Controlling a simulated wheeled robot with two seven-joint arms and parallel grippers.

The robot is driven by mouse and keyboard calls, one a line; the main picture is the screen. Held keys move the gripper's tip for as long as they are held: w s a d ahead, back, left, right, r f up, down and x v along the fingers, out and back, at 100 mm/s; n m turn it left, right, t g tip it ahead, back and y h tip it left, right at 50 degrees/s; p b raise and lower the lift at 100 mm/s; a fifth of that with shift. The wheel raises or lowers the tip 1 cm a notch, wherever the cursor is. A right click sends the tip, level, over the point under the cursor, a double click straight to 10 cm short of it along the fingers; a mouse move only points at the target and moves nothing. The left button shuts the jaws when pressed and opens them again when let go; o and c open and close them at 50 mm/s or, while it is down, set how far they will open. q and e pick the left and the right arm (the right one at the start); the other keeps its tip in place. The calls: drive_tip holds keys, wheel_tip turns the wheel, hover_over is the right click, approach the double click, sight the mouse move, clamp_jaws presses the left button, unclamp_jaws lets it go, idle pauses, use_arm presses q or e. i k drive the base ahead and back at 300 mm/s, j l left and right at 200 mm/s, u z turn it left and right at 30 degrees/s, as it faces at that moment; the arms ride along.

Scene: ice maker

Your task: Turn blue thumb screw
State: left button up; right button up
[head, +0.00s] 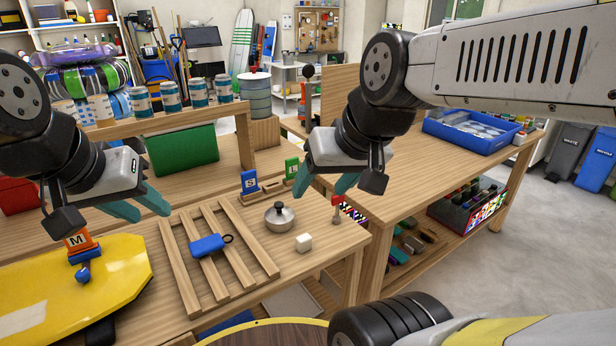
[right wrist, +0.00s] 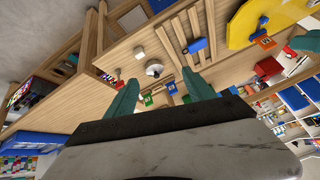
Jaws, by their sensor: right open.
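A blue thumb screw (head: 83,273) hangs below an orange clamp (head: 78,242) marked M, which grips the edge of a yellow board (head: 115,280) at the left of the bench. The orange clamp also shows at the upper right of the right wrist view (right wrist: 266,42). My left gripper (head: 148,214) is open and empty above the bench, right of and apart from the clamp. My right gripper (head: 322,190) is open and empty over the bench's right side. Its fingers show apart in the right wrist view (right wrist: 160,92).
A wooden slatted rack (head: 170,240) holds a blue tagged object (head: 208,245). A metal lid with a knob (head: 280,218) and a white cube (head: 304,242) are to its right. Blue S (head: 249,182) and green (head: 292,167) clamps stand behind. A shelf with cans crosses the back.

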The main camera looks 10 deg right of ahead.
sight(83, 276)
drive_tip(key=u, duration=1.65)
